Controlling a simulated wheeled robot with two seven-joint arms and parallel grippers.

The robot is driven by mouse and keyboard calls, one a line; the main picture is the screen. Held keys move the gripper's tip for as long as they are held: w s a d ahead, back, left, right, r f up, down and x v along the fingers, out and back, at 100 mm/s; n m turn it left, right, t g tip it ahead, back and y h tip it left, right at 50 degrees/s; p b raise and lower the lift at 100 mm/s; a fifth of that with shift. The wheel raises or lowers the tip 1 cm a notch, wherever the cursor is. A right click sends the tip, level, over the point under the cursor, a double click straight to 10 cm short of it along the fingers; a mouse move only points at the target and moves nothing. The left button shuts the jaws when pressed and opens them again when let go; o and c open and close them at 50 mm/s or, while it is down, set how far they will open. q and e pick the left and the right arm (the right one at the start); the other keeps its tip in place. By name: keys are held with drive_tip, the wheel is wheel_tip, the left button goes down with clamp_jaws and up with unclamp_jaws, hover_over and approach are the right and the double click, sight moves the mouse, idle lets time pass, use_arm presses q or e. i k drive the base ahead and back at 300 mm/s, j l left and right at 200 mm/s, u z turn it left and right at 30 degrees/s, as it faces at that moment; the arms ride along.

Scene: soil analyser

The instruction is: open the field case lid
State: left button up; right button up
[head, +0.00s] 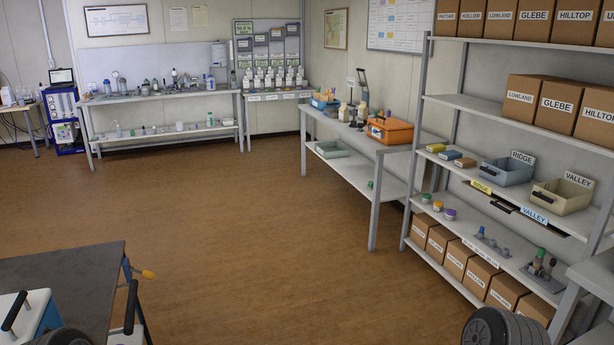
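An orange case (390,131), which looks like the field case, stands on the right-hand workbench in the head view, near the bench's front end. Neither of my grippers is in view, and nothing touches the case.
The workbench (345,134) also holds a blue caddy (324,101) and bottles behind the case. A shelving rack with bins (506,172) and boxes stands at right. A dark table (60,285) is at lower left. The brown floor (230,220) between is clear.

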sight(389, 124)
drive_tip(key=i, duration=0.85)
drive_tip(key=i+z, duration=0.15)
drive_tip(key=i, duration=0.7)
drive_tip(key=i+j, duration=0.15)
drive_tip(key=i, duration=0.7)
drive_tip(key=i+j+z, duration=0.1)
drive_tip(key=i+z, duration=0.2)
drive_tip(key=i+j+z, duration=0.25)
drive_tip(key=i, duration=0.2)
drive_tip(key=i+j+z, duration=0.3)
drive_tip(key=i+l, duration=0.1)
